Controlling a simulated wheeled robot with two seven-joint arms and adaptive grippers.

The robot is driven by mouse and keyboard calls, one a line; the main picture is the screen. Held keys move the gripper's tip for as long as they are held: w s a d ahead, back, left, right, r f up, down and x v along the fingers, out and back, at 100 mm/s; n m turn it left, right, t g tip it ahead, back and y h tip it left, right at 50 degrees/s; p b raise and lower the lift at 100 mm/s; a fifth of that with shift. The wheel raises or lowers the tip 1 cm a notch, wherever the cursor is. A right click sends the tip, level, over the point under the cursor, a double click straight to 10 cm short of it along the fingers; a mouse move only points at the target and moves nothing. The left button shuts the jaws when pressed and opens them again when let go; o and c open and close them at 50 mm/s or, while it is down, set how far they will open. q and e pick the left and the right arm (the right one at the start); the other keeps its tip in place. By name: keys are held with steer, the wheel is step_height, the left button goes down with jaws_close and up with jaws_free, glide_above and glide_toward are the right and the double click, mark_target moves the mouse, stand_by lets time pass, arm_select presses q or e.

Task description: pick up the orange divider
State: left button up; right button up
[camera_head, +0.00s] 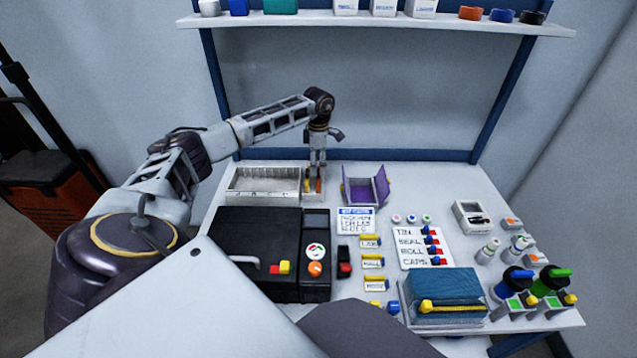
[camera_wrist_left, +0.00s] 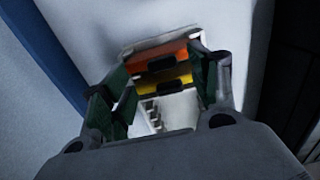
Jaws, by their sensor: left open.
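The orange divider (camera_wrist_left: 162,52) stands at the far end of a small white holder, with a yellow divider (camera_wrist_left: 165,84) in front of it in the left wrist view. In the head view the orange divider (camera_head: 307,187) shows small beneath my gripper. My left gripper (camera_head: 314,172) points down over the holder (camera_head: 308,198) at the back of the table. In the left wrist view its open fingers (camera_wrist_left: 160,92) lie on either side of the dividers. Whether they touch either divider cannot be told. My right gripper is not in view.
A long white slotted tray (camera_head: 262,197) stands left of the holder. An open purple box (camera_head: 366,190) is close on the right. A black machine (camera_head: 255,235) fills the front left. A shelf (camera_head: 380,22) hangs above; bottles and a blue box (camera_head: 440,288) are at right.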

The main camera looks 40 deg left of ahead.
mark_target(318, 172)
arm_select(q)
step_height(318, 172, down, 3)
steer(key=shift+s+f+b, duration=0.1)
steer(key=shift+f+b, duration=0.05)
steer(key=shift+b, duration=0.25)
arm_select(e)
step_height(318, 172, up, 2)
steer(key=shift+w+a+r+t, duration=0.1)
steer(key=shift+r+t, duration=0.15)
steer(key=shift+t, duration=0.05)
arm_select(q)
steer(key=shift+c, duration=0.2)
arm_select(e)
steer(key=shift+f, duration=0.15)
arm_select(q)
steer(key=shift+d, duration=0.1)
steer(key=c, duration=0.9)
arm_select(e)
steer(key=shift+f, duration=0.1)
